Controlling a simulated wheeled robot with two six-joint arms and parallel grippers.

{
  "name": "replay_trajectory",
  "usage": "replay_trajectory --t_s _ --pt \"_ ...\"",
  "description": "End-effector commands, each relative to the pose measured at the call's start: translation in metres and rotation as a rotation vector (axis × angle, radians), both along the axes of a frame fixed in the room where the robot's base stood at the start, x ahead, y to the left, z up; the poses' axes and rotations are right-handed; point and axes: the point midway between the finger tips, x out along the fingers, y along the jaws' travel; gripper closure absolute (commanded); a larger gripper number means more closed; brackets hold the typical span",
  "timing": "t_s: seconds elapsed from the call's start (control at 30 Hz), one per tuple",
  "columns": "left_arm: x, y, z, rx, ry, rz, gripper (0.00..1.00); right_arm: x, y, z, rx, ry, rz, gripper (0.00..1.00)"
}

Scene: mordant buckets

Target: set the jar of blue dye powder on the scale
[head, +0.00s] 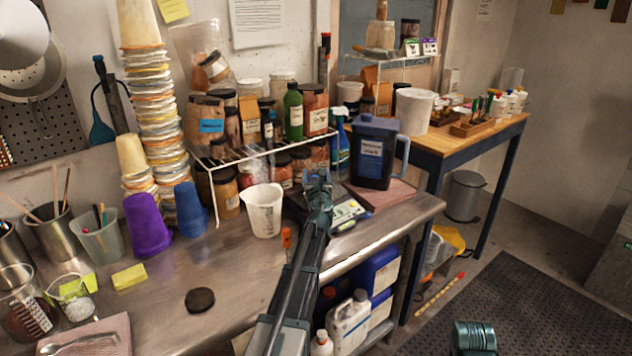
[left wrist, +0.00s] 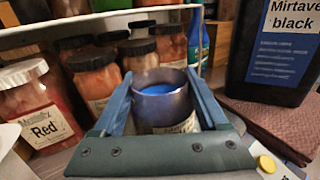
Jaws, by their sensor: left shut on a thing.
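The jar of blue dye powder (left wrist: 165,103) is an open glass jar with blue powder inside and a pale label, seen in the left wrist view. My left gripper (head: 319,180) is shut on it, one finger on each side, and the jar looks upright. In the head view the gripper largely hides the jar. What looks like the scale (head: 347,214) lies on the metal bench beside and partly behind my left gripper. I cannot tell whether the jar touches anything below. My right gripper does not show clearly.
A dark jug labelled black (head: 373,155) stands on a folded reddish cloth (head: 388,196) to the right. A wire shelf (head: 262,152) with several jars is behind. A white pitcher (head: 263,212) stands left, and a dark round lid (head: 200,299) lies in front on clear bench.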

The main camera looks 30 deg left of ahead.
Motion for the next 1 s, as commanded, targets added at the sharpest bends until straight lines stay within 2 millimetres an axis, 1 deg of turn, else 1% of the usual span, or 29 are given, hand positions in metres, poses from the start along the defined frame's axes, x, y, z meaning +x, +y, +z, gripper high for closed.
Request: replay_trajectory --t_s 0.17,0.33,0.37,0.4,0.47,0.73,0.87,1.0 --pt "0.0 0.0 0.002 0.0 0.0 0.0 0.9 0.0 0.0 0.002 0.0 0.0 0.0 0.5" --pt "0.0 0.0 -0.003 0.0 0.0 0.0 0.9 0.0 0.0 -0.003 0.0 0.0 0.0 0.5" --pt "0.0 0.0 -0.002 0.0 0.0 0.0 0.19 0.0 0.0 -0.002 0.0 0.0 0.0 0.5" --pt "0.0 0.0 -0.001 0.0 0.0 0.0 0.12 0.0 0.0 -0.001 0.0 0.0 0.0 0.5" --pt "0.0 0.0 -0.001 0.0 0.0 0.0 0.01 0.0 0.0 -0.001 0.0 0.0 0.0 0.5" --pt "0.0 0.0 -0.001 0.0 0.0 0.0 0.0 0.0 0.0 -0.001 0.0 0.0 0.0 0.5" --pt "0.0 0.0 0.004 0.0 0.0 0.0 0.0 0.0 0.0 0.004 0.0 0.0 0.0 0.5" --pt "-0.014 -0.009 0.002 0.0 0.0 -0.001 0.0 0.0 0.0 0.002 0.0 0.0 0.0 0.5"
